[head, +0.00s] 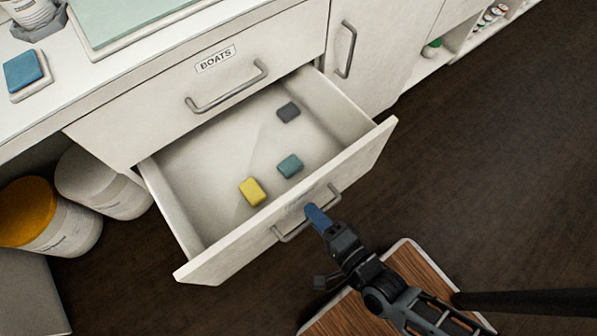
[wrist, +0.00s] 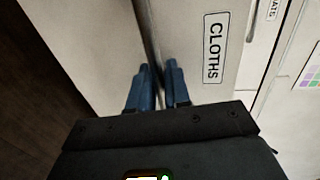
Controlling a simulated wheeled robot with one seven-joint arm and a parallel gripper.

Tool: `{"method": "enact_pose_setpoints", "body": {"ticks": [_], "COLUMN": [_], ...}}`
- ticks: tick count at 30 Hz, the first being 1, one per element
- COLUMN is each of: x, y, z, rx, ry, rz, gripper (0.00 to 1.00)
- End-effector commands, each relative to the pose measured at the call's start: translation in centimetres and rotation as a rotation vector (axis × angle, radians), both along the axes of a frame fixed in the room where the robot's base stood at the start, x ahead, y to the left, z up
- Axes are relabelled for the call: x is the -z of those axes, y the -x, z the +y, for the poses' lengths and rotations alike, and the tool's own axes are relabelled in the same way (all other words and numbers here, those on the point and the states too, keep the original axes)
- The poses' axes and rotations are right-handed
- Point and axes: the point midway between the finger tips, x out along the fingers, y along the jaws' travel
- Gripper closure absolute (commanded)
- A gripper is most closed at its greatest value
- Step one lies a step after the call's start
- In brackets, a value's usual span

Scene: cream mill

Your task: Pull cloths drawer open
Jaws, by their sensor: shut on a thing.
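The cloths drawer (head: 232,259) is the lower drawer, and it stands well out from the cabinet with its inside showing. Its front carries a CLOTHS label (wrist: 216,48) in the wrist view. My gripper (head: 318,217) is at the drawer's metal bar handle (head: 287,236), shut on the bar. In the wrist view the blue fingertips (wrist: 159,72) sit either side of the bar (wrist: 149,30). Inside the drawer lie a yellow block (head: 252,191), a teal block (head: 290,165) and a dark grey block (head: 288,111). The fingers hide part of the handle.
The BOATS drawer (head: 160,100) above is shut. A cabinet door (head: 372,50) with a handle is shut at right. Tubs with an orange lid (head: 24,212) and a white lid (head: 98,182) stand at left. Dark floor (head: 490,180) is clear at right.

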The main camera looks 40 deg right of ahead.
Motion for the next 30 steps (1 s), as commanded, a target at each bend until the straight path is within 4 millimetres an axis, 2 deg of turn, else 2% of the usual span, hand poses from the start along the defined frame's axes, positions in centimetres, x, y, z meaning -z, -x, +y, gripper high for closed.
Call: {"method": "enact_pose_setpoints", "body": {"ticks": [3,9,24,25,28,30], "x": [0.2,0.1,0.1,0.1,0.1,0.1], "y": [2.1,3.8,4.4,4.4,4.4,4.4], "z": [0.0,0.0,0.0,0.0,0.0,0.0], "rx": [-0.001,0.0,0.001,0.001,0.001,0.001], "ry": [0.001,0.0,-0.001,-0.001,-0.001,-0.001], "rz": [0.004,0.002,0.002,0.002,0.001,0.001], "gripper": [1.0,1.0,1.0,0.8,0.7,0.69]}}
